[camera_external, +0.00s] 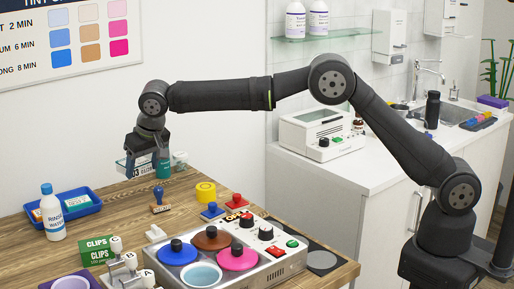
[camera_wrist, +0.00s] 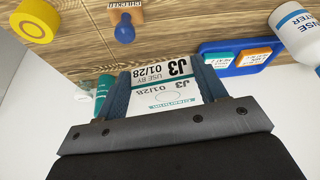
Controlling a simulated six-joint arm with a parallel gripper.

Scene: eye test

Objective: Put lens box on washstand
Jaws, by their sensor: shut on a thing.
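The lens box is a white box with teal bands and the print J3 01/28 (camera_wrist: 162,84). In the wrist view it sits between the two blue-grey fingers of my gripper (camera_wrist: 166,80), which is shut on it. In the external view my gripper (camera_external: 146,166) is over the back of the wooden table, and the box (camera_external: 137,170) shows partly behind the fingers, seemingly above the tabletop. The washstand (camera_external: 345,170) is the white-topped cabinet with a sink at the right, apart from the box. My arm hides part of it.
The wooden table (camera_external: 185,217) bears a blue tray (camera_external: 84,211) with small boxes, a rinse bottle (camera_external: 53,215), a stamp (camera_external: 159,203), a yellow roll (camera_external: 205,191) and a dye-pot unit (camera_external: 290,262). A white appliance (camera_external: 315,135) stands on the washstand; its front counter is clear.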

